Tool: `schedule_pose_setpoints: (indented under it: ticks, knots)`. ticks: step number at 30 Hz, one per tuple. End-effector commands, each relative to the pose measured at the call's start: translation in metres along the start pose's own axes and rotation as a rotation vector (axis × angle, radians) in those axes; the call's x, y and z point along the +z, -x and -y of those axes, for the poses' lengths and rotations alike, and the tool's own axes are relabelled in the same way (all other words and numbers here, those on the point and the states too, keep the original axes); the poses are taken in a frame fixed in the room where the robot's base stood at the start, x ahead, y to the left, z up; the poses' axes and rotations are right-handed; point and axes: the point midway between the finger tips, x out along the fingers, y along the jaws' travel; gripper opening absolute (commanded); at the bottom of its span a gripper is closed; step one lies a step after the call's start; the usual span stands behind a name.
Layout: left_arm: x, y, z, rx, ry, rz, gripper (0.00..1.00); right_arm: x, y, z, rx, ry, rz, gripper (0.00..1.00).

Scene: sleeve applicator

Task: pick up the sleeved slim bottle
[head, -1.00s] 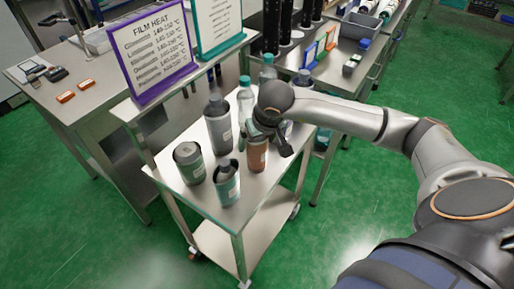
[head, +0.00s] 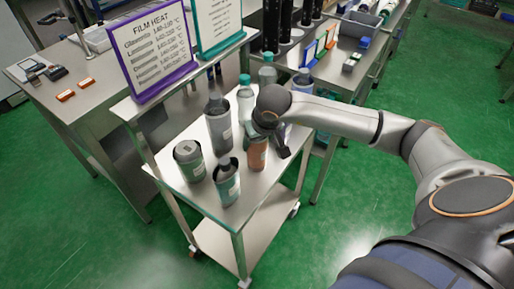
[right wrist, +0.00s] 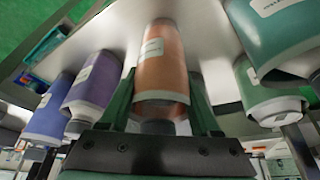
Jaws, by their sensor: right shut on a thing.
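An orange-brown sleeved slim bottle (head: 257,155) stands upright near the right edge of the cart top in the head view. My right gripper (head: 268,132) is at its upper part. In the right wrist view the same bottle (right wrist: 162,65) sits between the two green fingers of the right gripper (right wrist: 160,98), which is shut on it. The bottle's cap end faces the palm and is partly hidden. Whether its base touches the cart is hard to tell. My left gripper is not in view.
A tall grey bottle (head: 218,128), a grey-green container (head: 188,162) and a teal-sleeved bottle (head: 227,183) stand to the left on the cart top (head: 255,190). Clear bottles (head: 245,97) stand behind. Purple (right wrist: 95,85) and blue (right wrist: 50,108) sleeved bottles are close by.

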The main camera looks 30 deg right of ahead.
Motion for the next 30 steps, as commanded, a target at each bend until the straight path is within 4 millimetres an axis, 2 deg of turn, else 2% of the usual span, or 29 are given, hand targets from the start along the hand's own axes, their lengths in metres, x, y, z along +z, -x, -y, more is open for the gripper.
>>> schedule_pose_setpoints:
  ticks: [1,8,23,26,29,30]
  knots:
    - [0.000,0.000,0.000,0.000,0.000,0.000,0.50,0.000,0.000,0.000,0.000,0.000,-0.001,0.27]
    - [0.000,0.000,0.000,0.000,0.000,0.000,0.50,0.000,0.000,0.000,0.000,0.000,-0.001,0.01]
    - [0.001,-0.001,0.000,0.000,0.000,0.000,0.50,-0.004,0.006,0.000,-0.001,-0.001,-0.006,0.00]
    - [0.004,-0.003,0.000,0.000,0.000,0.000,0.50,-0.008,0.015,0.000,0.000,0.000,-0.008,0.00]
    - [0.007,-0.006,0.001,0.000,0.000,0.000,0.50,-0.015,0.031,0.000,-0.001,0.000,-0.011,0.00]
    - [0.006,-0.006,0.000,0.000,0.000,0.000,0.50,-0.011,0.043,-0.004,0.001,0.001,-0.010,0.00]
